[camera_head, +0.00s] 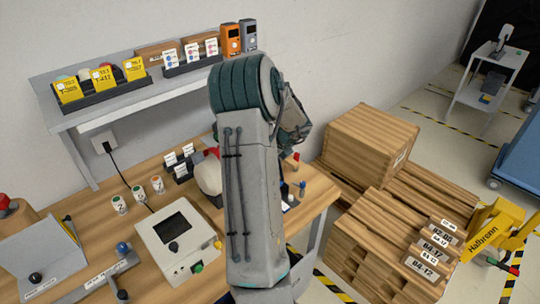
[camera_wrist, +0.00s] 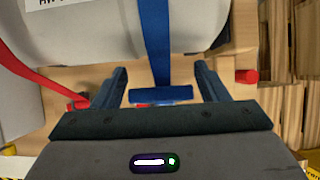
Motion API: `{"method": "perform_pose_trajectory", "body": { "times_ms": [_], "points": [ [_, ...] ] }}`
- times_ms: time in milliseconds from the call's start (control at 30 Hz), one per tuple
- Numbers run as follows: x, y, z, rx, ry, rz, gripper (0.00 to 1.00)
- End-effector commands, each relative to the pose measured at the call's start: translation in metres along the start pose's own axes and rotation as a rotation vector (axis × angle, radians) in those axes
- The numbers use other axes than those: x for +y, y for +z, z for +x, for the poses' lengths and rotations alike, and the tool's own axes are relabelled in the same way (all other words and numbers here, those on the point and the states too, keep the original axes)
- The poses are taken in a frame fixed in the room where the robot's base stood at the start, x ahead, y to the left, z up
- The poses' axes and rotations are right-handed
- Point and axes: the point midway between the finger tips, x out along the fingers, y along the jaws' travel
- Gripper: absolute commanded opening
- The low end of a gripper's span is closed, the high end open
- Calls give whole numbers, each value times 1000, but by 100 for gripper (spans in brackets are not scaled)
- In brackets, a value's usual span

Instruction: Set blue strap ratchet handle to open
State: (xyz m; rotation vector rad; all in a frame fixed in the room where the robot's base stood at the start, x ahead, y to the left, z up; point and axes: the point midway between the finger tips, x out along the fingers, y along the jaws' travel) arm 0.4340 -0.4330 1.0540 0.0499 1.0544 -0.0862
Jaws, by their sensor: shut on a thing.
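In the wrist view, the blue strap (camera_wrist: 158,45) runs down over a grey rounded body to a blue ratchet handle (camera_wrist: 162,94), seen as a wide, short bar. My gripper (camera_wrist: 160,74) has one finger on each side of this handle and is shut on it; the exact contact is hard to see. How far the handle is swung is not clear from this angle. In the head view my arm hides the gripper and the blue strap.
A red strap (camera_wrist: 22,70) lies left of the blue one, and a red end piece (camera_wrist: 246,76) is at the right. In the head view, a control box (camera_head: 178,240) stands on the wooden table (camera_head: 88,218), with a shelf (camera_head: 150,92) behind. Wooden crates (camera_head: 372,140) stand at right.

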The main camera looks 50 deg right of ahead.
Motion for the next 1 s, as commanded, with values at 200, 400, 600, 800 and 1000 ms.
{"method": "perform_pose_trajectory", "body": {
  "times_ms": [200,400,600,800,1000],
  "points": [
    [2,-5,3,9,4,2,85],
    [1,-2,2,5,3,0,85],
    [1,-1,-6,1,0,0,85],
    [1,-1,-39,-1,-1,-1,85],
    [1,-2,-83,1,0,-2,85]
  ]
}}
